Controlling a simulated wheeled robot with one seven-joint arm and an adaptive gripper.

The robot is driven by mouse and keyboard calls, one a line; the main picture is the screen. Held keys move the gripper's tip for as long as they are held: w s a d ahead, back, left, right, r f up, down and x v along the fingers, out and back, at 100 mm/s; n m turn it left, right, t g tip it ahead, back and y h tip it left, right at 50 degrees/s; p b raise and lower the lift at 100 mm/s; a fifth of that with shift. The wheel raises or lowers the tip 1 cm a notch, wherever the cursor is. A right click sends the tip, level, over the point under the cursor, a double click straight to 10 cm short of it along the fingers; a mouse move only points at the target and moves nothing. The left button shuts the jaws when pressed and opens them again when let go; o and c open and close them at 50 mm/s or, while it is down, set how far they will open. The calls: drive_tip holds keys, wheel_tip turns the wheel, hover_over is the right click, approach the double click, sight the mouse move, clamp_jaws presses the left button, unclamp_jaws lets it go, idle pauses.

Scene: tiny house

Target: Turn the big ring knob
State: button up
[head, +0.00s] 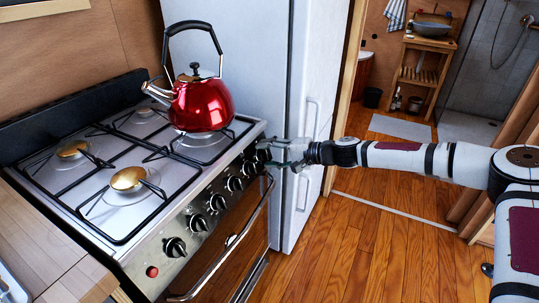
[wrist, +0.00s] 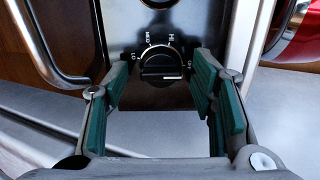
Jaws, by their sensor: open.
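A black round knob (wrist: 161,64) with a grip bar sits on the stove's front panel in the wrist view. LO, MED and HI are printed around it, and its bar lies nearly level. I cannot tell from the markings which burner it serves. My gripper (wrist: 160,82) is open, with its green-padded fingers left and right of the knob. I cannot tell whether either pad touches it. In the head view my gripper (head: 284,156) is at the far end of the knob row, near the fridge, and covers part of that end.
Several other knobs (head: 216,202) line the panel, above the oven door's handle bar (head: 226,247). A red kettle (head: 203,104) stands on the far right burner. The white fridge (head: 255,60) is close beyond the stove. The wooden floor (head: 345,245) in front is clear.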

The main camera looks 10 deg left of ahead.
drive_tip(key=v, duration=1.2)
drive_tip(key=s+d+f+n+g+h, duration=0.15)
drive_tip(key=s+n+g+h, duration=0.45)
drive_tip(key=s, duration=1)
drive_tip(key=s+d+r+m+t+h, duration=0.1)
drive_tip(key=s+d+r+h, duration=0.3)
drive_tip(key=s, duration=0.6)
drive_tip(key=s+d+r+m+t+h, duration=0.1)
drive_tip(key=s+d+r, duration=0.6)
drive_tip(key=s, duration=0.3)
drive_tip(key=s+d+r+t+h, duration=0.1)
drive_tip(key=s+d+r+h, duration=0.3)
drive_tip(key=s, duration=0.6)
wheel_tip(320, 180, up, 19)
drive_tip(key=t+y+p, duration=0.1)
drive_tip(key=t+p, duration=0.2)
drive_tip(key=p, duration=1.3)
drive_tip(key=shift+d, duration=0.35)
